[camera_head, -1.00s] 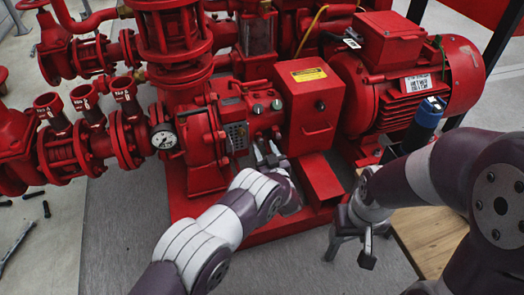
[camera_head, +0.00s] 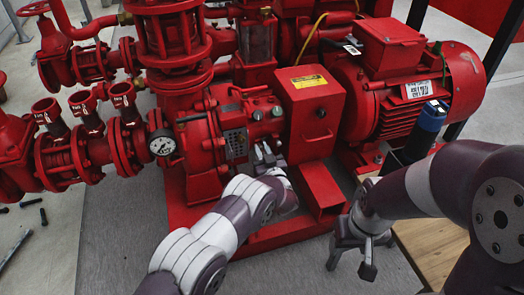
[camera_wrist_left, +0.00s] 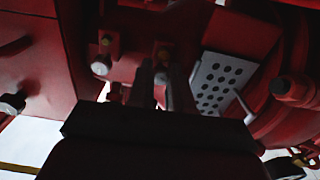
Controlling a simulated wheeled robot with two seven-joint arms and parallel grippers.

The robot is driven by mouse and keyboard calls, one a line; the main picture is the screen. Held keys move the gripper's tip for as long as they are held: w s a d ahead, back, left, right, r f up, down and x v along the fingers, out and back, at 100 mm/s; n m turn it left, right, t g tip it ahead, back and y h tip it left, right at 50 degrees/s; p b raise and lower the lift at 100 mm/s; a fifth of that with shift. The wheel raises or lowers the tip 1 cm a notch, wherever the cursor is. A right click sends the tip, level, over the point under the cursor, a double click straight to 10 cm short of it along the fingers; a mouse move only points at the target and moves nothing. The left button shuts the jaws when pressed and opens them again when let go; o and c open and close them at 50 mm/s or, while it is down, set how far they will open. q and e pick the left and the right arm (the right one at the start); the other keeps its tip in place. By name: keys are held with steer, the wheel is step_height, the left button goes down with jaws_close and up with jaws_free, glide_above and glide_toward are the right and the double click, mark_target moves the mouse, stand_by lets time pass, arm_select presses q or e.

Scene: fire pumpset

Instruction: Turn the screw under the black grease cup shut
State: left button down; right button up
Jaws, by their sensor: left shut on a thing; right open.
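Which one is the black cup is not clear. In the left wrist view the left fingers (camera_wrist_left: 165,82) are closed around a small screw (camera_wrist_left: 163,60), mostly hidden between them. A second small fitting (camera_wrist_left: 102,62) sits to its left, free of the gripper. My right gripper (camera_head: 355,245) is open and empty, low in front of the pumpset.
A perforated plate (camera_wrist_left: 222,80) lies close to the right of the left fingers in the wrist view. A red box (camera_head: 310,105) stands right of the caps. A blue-topped cylinder (camera_head: 431,116) stands by the wooden board (camera_head: 430,245). Loose dark bolts lie on the floor at left.

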arm_select(q)
steer(key=m, duration=0.3)
steer(key=shift+m, duration=0.3)
steer(key=m, duration=0.4)
steer(key=shift+m, duration=0.3)
steer(key=m, duration=0.3)
steer(key=shift+m+p, duration=0.3)
steer(key=shift+m, duration=1.9)
steer(key=c, duration=1)
jaws_free()
steer(key=shift+c, duration=0.2)
